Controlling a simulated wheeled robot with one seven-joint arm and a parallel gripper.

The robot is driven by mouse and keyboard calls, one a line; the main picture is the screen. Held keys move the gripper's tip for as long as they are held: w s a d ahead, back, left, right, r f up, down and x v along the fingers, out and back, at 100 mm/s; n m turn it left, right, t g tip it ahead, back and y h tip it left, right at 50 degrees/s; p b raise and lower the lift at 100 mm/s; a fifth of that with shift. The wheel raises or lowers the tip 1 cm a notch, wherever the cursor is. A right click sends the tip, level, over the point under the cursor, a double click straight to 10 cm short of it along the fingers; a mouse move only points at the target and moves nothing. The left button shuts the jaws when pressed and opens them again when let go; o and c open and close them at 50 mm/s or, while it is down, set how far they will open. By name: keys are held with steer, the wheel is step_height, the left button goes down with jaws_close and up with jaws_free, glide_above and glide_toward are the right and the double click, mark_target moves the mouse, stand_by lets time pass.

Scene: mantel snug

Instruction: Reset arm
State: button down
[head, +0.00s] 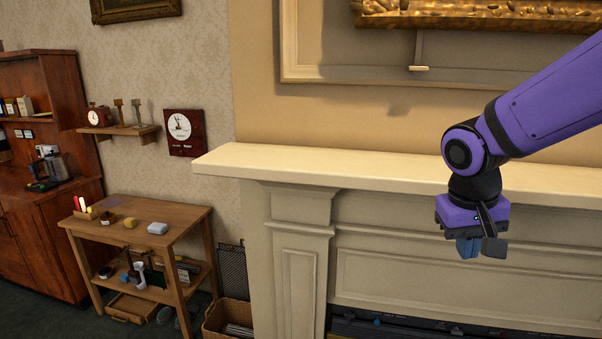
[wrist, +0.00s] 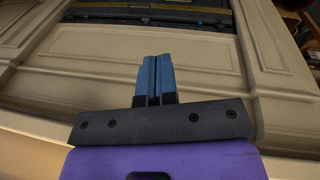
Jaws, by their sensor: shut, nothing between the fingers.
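My gripper (head: 481,247) hangs from the purple arm at the right of the head view, fingers pointing down, in front of the mantel's panelled face. In the wrist view its two blue fingers (wrist: 154,78) are together with nothing between them. The cream mantel shelf (head: 330,167) runs behind my wrist. I cannot tell the exact gap between my gripper and the mantel face.
A wooden side table (head: 190,215) with small items stands at the left, beside a dark wooden cabinet (head: 55,215). A wicker basket (head: 215,320) sits by the mantel's left leg. A gilt frame (head: 470,18) hangs above the shelf. The visible shelf top is bare.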

steer(key=s+d+r+t+y, duration=0.2)
steer(key=s+r+t, duration=0.2)
steer(key=s+r, duration=0.5)
steer(key=s, duration=0.4)
steer(key=shift+s+d+n, duration=0.15)
steer(key=shift+d+n, duration=0.15)
steer(key=shift+n, duration=0.1)
